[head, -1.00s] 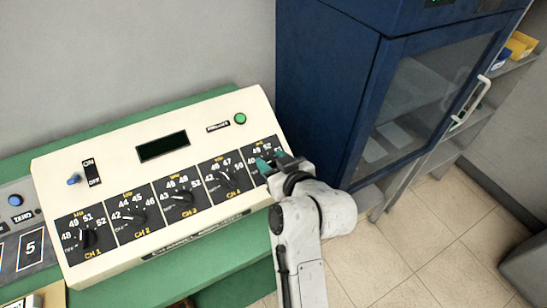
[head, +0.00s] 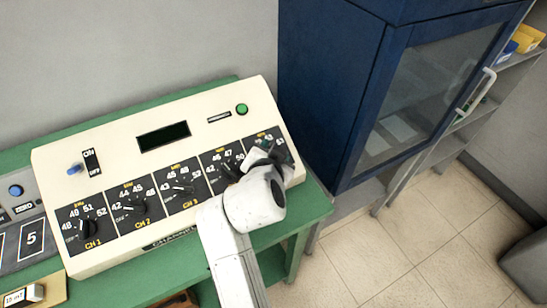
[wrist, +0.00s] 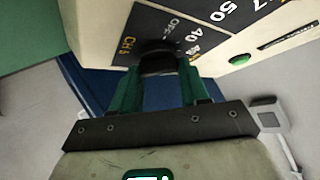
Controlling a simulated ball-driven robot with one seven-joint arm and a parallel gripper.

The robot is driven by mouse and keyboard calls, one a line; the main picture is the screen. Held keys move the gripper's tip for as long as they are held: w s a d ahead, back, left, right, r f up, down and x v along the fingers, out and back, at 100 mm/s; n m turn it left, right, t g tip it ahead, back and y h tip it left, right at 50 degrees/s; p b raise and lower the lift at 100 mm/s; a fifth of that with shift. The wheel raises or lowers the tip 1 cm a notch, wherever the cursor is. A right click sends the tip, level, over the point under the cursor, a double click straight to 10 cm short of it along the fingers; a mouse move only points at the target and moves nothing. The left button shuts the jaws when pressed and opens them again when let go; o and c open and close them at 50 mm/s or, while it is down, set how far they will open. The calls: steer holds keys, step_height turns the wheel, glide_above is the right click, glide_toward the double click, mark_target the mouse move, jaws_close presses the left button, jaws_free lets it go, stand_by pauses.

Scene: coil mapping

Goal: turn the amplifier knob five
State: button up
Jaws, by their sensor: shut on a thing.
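The cream amplifier (head: 110,155) stands on a green table in the head view, with a row of black channel panels along its sloped front. Channel knobs one (head: 86,229), two (head: 139,207) and three (head: 181,187) show in the head view. The fifth knob (wrist: 158,55) shows in the wrist view on the panel marked CH 5, between my green fingertips. My gripper (wrist: 157,72) is shut on this knob. In the head view my gripper (head: 262,156) and wrist cover most of the fifth panel and hide the knob.
A blue cabinet (head: 325,90) with a glass door stands right of the amplifier. A green button (head: 242,109) and a dark display (head: 163,136) are on the amplifier's upper face. The green table (head: 317,205) shows at the right edge. Open floor lies to the right.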

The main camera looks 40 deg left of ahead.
steer(key=m+h+b, duration=0.1)
steer(key=m, duration=0.1)
steer(key=m+h+b, duration=0.1)
steer(key=m+h, duration=0.1)
steer(key=m, duration=0.1)
steer(key=shift+a+f+b, duration=0.1)
steer(key=shift+a+b, duration=0.1)
steer(key=shift+b, duration=0.15)
steer(key=m+g+h+b, duration=0.1)
steer(key=m, duration=0.1)
steer(key=m+h+b, duration=0.1)
steer(key=m+h, duration=0.1)
steer(key=m, duration=0.1)
steer(key=shift+g, duration=0.4)
steer(key=m+g+h, duration=0.1)
steer(key=m, duration=0.1)
steer(key=m+g+h+b, duration=0.1)
steer(key=m, duration=0.1)
steer(key=shift+w+a+r, duration=0.1)
steer(key=shift+r, duration=0.1)
steer(key=shift+w+m+g+h+b, duration=0.1)
steer(key=shift+m+g+h+b, duration=0.25)
steer(key=shift+m+g, duration=1.55)
steer(key=shift+m+t, duration=0.3)
steer(key=shift+m, duration=0.1)
steer(key=o, duration=1.1)
steer(key=shift+c, duration=0.2)
steer(key=shift+r, duration=0.1)
steer(key=v, duration=1)
steer(key=shift+r+p, duration=0.3)
